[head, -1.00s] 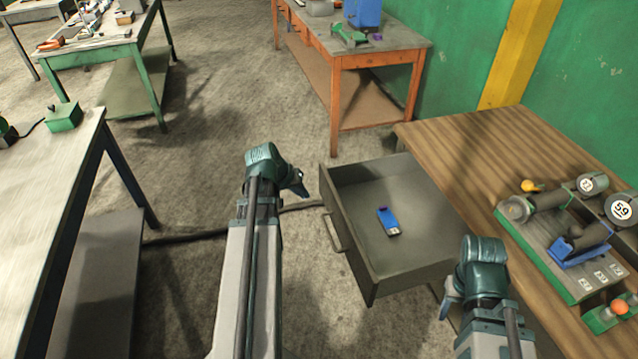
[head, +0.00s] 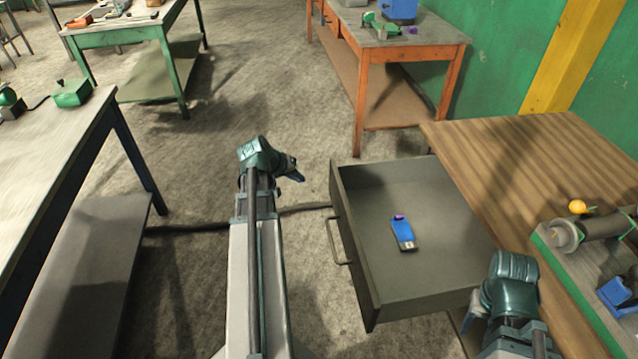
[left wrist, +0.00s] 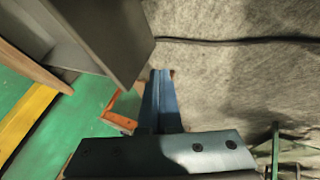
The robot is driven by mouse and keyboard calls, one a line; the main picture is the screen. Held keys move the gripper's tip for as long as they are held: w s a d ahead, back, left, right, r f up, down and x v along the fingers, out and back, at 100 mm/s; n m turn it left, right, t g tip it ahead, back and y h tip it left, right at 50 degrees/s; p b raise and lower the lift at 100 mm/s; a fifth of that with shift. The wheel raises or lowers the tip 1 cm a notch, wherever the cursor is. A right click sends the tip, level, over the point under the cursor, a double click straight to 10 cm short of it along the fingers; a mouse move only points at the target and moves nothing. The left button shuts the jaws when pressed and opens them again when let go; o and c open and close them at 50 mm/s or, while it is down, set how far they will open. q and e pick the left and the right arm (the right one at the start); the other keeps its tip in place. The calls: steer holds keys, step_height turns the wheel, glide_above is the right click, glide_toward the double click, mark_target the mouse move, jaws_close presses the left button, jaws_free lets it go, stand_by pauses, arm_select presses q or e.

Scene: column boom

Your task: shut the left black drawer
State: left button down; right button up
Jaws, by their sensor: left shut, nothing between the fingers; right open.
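The black drawer (head: 420,290) stands pulled out from under the wooden-topped bench on the right, with a bar handle (head: 337,242) on its front panel. A blue object with a purple end (head: 403,234) lies inside it. My left gripper (head: 297,174) is shut and empty, just left of the drawer's far front corner and apart from it. In the left wrist view its blue fingers (left wrist: 161,85) are together, beside the dark drawer panel (left wrist: 110,35). My right gripper (head: 468,316) is open near the drawer's near side, mostly hidden by its own wrist.
The wooden bench top (head: 500,160) carries a grey rack with cylinders (head: 600,228). A metal table (head: 50,150) stands at the left and an orange table (head: 420,60) at the back. A dark cable (head: 200,228) crosses the floor.

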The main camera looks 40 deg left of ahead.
arm_select(q)
steer(key=b, duration=0.8)
glide_toward(330, 188)
step_height(330, 188, down, 3)
steer(key=a, duration=0.2)
steer(key=shift+w+d+p, duration=0.35)
steer(key=shift+w+d, duration=0.75)
steer(key=shift+d, duration=0.25)
steer(key=w+d, duration=0.7)
steer(key=w, duration=0.2)
steer(key=w+d, duration=0.8)
steer(key=w, duration=0.1)
steer(key=w+d, duration=0.8)
steer(key=w, duration=0.1)
steer(key=shift+w, duration=0.1)
steer(key=shift+w+d+r, duration=0.1)
steer(key=shift+w+d, duration=0.1)
steer(key=shift+d, duration=0.05)
steer(key=shift+w+d, duration=0.1)
